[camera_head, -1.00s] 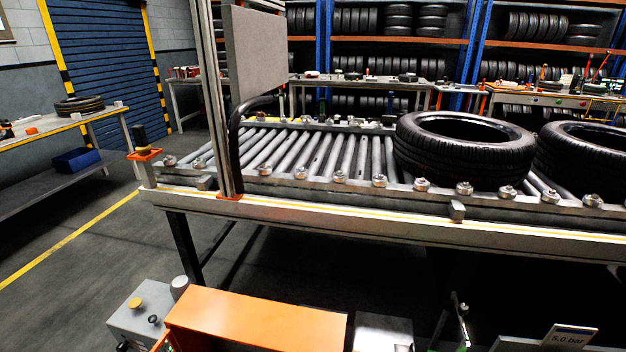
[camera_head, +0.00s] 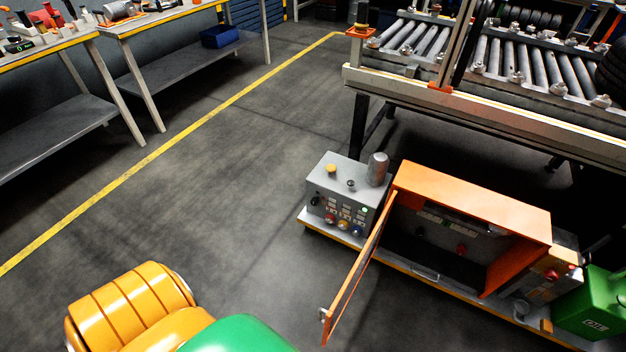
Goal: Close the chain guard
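The chain guard is an orange box (camera_head: 475,195) on a low platform below the conveyor, right of centre in the head view. Its door (camera_head: 357,268) is swung open on the left side and stands out toward me, with a small knob at its free lower end. The dark inside of the box shows, with a few small parts in it. Neither of my grippers is in view.
A grey control box (camera_head: 345,200) with buttons stands left of the guard. A green oil can (camera_head: 592,305) stands at its right. The roller conveyor (camera_head: 480,98) is above and behind. Work tables (camera_head: 60,125) line the left. The floor between is clear.

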